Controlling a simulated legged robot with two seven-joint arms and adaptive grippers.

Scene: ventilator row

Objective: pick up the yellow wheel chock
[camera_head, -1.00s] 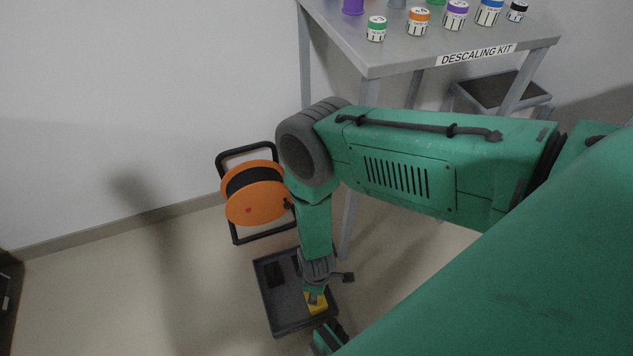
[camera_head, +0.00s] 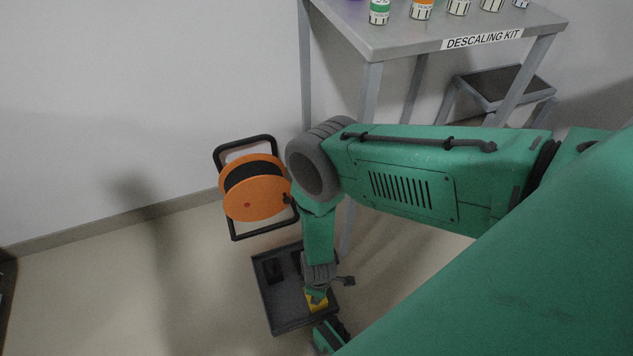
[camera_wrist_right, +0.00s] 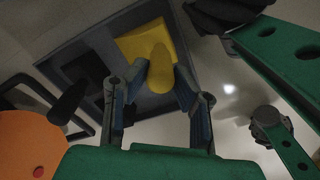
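The yellow wheel chock (camera_head: 317,304) lies in a dark grey tray on the floor, partly hidden by my right gripper (camera_head: 317,295). In the right wrist view the chock (camera_wrist_right: 151,41) has a rounded yellow grip (camera_wrist_right: 160,72) pointing toward the camera. My right gripper (camera_wrist_right: 161,74) is open, with one finger on each side of that grip. Narrow gaps seem to show between grip and fingers; contact at the tips is hard to tell. My left gripper is not in view in the head camera.
The tray (camera_head: 265,303) also holds dark items (camera_head: 273,271). An orange cable reel (camera_head: 254,196) in a black frame stands behind it by the wall. A grey table (camera_head: 390,42) with several labelled jars and a step stool (camera_head: 497,84) stand at the back right. Floor left of the tray is clear.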

